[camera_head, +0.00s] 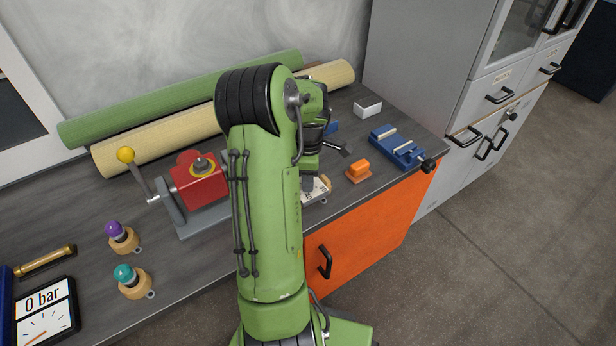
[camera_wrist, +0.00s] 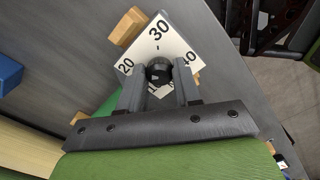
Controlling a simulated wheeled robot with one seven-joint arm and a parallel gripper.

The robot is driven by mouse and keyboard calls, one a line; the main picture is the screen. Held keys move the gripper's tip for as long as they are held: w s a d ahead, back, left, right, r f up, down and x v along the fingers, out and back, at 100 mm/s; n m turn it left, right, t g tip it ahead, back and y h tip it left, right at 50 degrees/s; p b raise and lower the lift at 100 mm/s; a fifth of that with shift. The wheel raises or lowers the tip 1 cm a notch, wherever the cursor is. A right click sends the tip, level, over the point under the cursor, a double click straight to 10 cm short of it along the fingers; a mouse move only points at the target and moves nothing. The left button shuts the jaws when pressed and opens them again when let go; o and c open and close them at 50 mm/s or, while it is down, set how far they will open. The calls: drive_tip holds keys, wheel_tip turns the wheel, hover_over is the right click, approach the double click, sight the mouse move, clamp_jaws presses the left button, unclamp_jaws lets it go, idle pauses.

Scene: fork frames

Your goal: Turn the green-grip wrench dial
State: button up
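A white dial plate (camera_wrist: 155,41) shows the numbers 20, 30 and 40 in the wrist view, with a dark round hub (camera_wrist: 159,72) at its centre. In the head view the plate (camera_head: 314,191) lies on the bench, partly hidden by my arm. My gripper (camera_wrist: 159,65) is over the plate, its two fingers apart, one on each side of the hub. I cannot tell whether they touch it. Some green shows beside the left finger; I cannot tell whether it is the wrench's grip. The rest of the wrench is not clearly visible.
An orange block (camera_head: 358,173) and a blue vise (camera_head: 397,147) lie right of the dial. A red box with a yellow-knobbed lever (camera_head: 196,180) stands left of my arm. Green (camera_head: 180,98) and beige (camera_head: 160,140) rolls lie along the wall.

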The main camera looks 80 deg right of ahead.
drive_tip(key=c, duration=0.5)
drive_tip(key=shift+m, duration=0.3)
drive_tip(key=m+p, duration=0.1)
drive_tip(key=m, duration=0.6)
drive_tip(key=shift+p, duration=0.35)
drive_tip(key=m, duration=0.4)
drive_tip(key=shift+m+p, duration=0.3)
drive_tip(key=shift+p, duration=0.05)
drive_tip(key=shift+m, duration=1.8)
